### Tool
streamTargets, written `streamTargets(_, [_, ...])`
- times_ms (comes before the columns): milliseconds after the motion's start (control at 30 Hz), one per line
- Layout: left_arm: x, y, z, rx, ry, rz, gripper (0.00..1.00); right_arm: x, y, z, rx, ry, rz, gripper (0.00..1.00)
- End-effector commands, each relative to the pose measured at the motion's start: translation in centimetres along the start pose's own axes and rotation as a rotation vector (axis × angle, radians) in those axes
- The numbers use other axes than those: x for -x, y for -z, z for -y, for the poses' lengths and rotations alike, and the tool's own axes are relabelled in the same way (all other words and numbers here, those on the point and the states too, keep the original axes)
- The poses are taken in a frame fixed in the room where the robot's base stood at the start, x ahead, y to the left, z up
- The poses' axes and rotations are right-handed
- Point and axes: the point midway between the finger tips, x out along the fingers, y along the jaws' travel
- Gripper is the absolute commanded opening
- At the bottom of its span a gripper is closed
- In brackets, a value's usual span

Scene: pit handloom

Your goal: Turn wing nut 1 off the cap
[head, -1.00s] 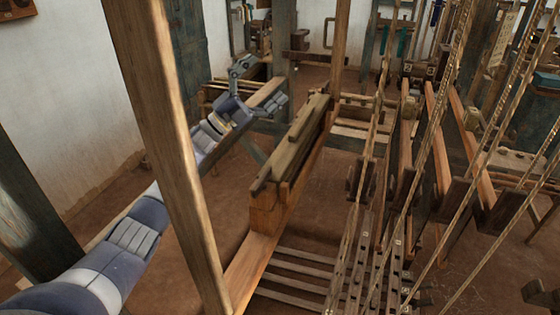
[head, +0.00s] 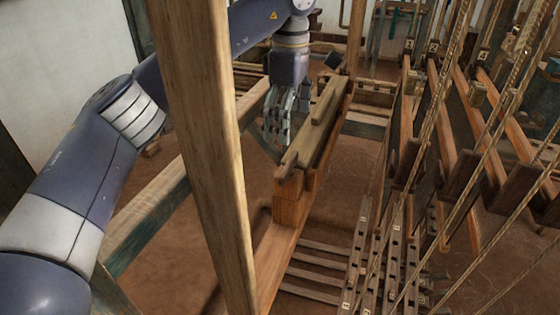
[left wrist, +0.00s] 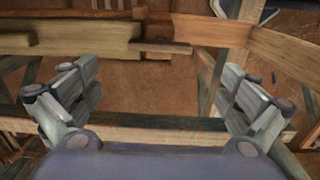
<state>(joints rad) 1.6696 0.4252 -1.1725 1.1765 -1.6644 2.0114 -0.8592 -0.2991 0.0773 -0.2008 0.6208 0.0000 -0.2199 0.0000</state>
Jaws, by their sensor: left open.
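No wing nut can be made out in either view. A long wooden beam with a narrower strip on top, which looks like the cap (head: 318,125), runs away from me in the middle of the head view. A wooden bar and strip, which seem to be part of it, cross the top of the left wrist view (left wrist: 90,48). My left gripper (head: 277,136) points down just left of the cap, apart from it as far as I can tell. In the left wrist view its fingers (left wrist: 155,78) are spread wide with nothing between them. My right gripper is not in view.
Taut ropes (head: 440,125) and several hanging wooden bars crowd the right side. Slatted treadles (head: 375,255) lie low at the centre right. A lower rail (head: 145,220) runs at the left.

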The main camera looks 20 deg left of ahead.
Motion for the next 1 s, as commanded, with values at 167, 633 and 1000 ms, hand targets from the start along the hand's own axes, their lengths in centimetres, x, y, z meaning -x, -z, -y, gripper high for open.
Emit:
streamTargets(167, [-2.2, -0.1, 0.1, -0.002, 0.006, 0.002, 1.0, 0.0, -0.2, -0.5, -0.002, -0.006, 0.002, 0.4])
streamTargets(633, [-9.2, -0.1, 0.1, 0.001, 0.005, 0.004, 1.0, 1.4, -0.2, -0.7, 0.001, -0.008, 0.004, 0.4])
streamTargets(1000, [-10.5, -0.1, 0.1, 0.001, 0.002, 0.004, 1.0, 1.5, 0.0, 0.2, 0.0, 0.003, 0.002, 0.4])
